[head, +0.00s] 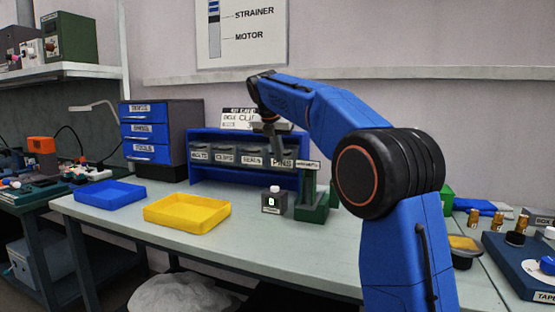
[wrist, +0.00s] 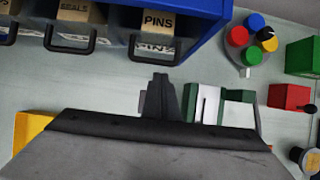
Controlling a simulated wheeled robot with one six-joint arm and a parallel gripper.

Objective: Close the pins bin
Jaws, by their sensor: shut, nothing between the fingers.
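The pins bin (head: 283,163) is the rightmost of the row of grey bins in the blue rack (head: 240,184) on the bench. In the wrist view the pins bin (wrist: 157,21) shows its PINS label and a dark handle at the top middle. I cannot tell how far it stands out from the rack. My gripper (head: 280,160) is in front of the rack at the pins bin, covering part of it. In the wrist view my gripper (wrist: 158,78) is shut and empty, just below the bin's handle, with a small gap in the picture.
The seals bin (wrist: 75,10) is left of the pins bin. A green stand (head: 312,205) and a small dark box (head: 274,202) stand in front. Yellow (head: 187,213) and blue (head: 108,194) trays lie left. A drawer cabinet (head: 162,140) stands behind.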

